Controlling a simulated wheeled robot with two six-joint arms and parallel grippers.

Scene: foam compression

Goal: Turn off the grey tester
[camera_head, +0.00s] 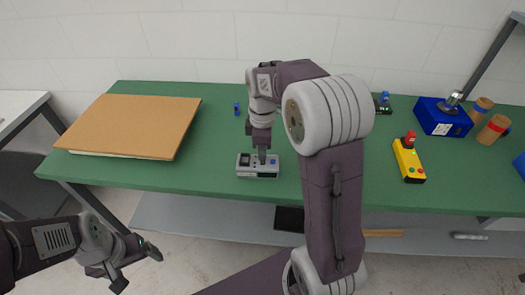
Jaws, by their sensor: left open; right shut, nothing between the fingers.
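The grey tester (258,174) is a small flat box with a dark patch and coloured spots on top. It lies near the front edge of the green bench. My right gripper (262,158) points straight down at the tester, shut and empty, with its fingertips at or just above the top face. I cannot tell whether they touch it. The fingers hide part of the top face. My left gripper (137,265) is open and empty, low at the lower left, in front of the bench and away from the tester.
A brown board (134,122) lies at the left of the green bench (219,137). A yellow box with a red top (408,162), a blue device (440,118) and brown rolls (492,129) are at the right. A small blue item (236,108) lies behind the tester.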

